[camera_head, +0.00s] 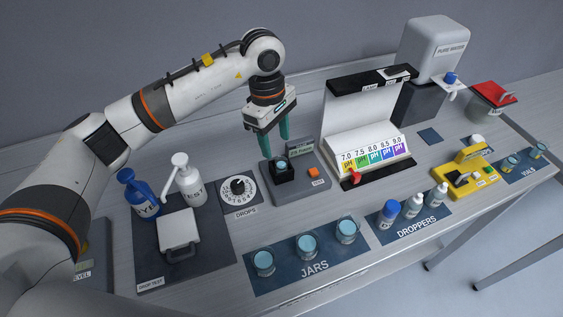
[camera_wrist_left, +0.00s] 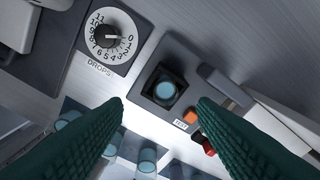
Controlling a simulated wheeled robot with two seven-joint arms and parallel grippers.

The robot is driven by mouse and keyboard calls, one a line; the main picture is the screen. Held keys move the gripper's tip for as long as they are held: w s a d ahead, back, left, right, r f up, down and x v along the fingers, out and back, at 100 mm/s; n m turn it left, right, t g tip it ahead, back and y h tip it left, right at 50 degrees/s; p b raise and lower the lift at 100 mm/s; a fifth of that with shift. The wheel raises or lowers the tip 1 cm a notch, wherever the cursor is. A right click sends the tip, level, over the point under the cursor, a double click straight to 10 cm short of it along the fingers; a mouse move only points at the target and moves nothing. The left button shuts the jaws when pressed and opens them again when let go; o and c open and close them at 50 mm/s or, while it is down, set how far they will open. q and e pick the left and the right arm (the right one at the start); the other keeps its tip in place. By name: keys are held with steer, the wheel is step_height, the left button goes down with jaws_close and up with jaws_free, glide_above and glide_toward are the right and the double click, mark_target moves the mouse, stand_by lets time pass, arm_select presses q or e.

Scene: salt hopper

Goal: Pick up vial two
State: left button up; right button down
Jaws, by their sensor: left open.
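A small vial with blue contents sits in the black socket of the grey tester (camera_head: 297,190); its round top (camera_head: 281,165) shows, and in the left wrist view the vial (camera_wrist_left: 165,90) lies between the fingertips. Two more vials stand on the blue VIALS mat (camera_head: 524,169) at the far right, one nearer (camera_head: 509,163) and one farther (camera_head: 539,151). I cannot read numbers on any vial. My left gripper (camera_head: 276,146) is open and empty, its green fingers pointing down above the tester. My right gripper is not in view.
Behind the tester's right side stands a pH colour chart (camera_head: 370,160). Jars (camera_head: 307,246) stand in front, dropper bottles (camera_head: 413,205) to the right. A drops dial (camera_head: 238,187), white bottle (camera_head: 188,180) and blue bottle (camera_head: 138,195) are to the left.

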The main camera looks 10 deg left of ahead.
mark_target(281, 161)
arm_select(q)
steer(key=shift+w+d+f+p, duration=0.1)
steer(key=shift+d+f+p, duration=0.1)
steer(key=shift+f+p, duration=0.4)
steer(key=f, duration=0.1)
steer(key=f+p, duration=0.1)
steer(key=f, duration=0.1)
steer(key=shift+d+f, duration=0.3)
steer(key=shift+f, duration=0.35)
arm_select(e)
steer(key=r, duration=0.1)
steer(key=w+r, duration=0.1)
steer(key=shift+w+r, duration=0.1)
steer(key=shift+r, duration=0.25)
arm_select(q)
steer(key=c, duration=1.1)
